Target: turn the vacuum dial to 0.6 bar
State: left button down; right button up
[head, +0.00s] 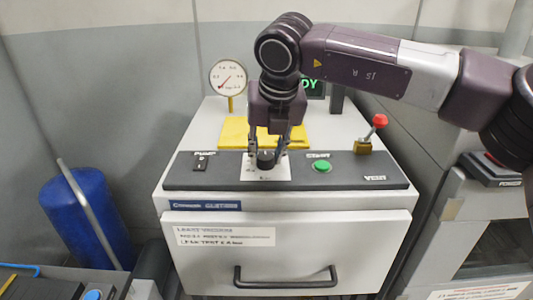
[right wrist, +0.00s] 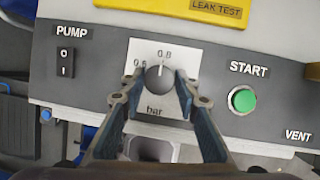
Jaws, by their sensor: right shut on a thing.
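The vacuum dial (right wrist: 159,80) is a dark round knob on a white scale plate (right wrist: 148,48) marked "bar". In the right wrist view its white pointer line points up, close to the 0.8 mark. The 0.6 mark is up and left of the knob; other marks are hidden by the fingers. My right gripper (right wrist: 160,76) is shut on the dial, one finger at each side. In the head view the dial (head: 265,160) sits below my right gripper (head: 267,153). My left gripper is not in view.
Left of the dial is the PUMP switch (head: 201,162); right are the green START button (head: 322,166) and a red-knobbed VENT lever (head: 371,133). A round gauge (head: 229,77) and a yellow plate (head: 234,132) stand behind. A drawer handle (head: 285,279) is below.

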jog(key=shift+d+n+y+b, duration=0.1)
jog(key=shift+n+y+b, duration=0.3)
jog(key=shift+n, duration=0.6)
jog(key=n+y, duration=0.1)
jog(key=n, duration=0.1)
jog(key=shift+w+r+n+g, duration=0.1)
jog(key=shift+n+g, duration=0.2)
jog(key=shift+g, duration=0.1)
jog(key=n+g+p, duration=0.1)
jog(key=n+p, duration=0.1)
jog(key=n, duration=0.1)
jog(key=shift+d+r+y, duration=0.1)
jog(key=shift+y, duration=0.3)
jog(key=shift+w+n+g+y+p, duration=0.15)
jog(key=shift+n+g+y+p, duration=0.25)
jog(key=shift+n+p, duration=1.05)
jog(key=shift+n, duration=0.35)
jog(key=o, duration=1.1)
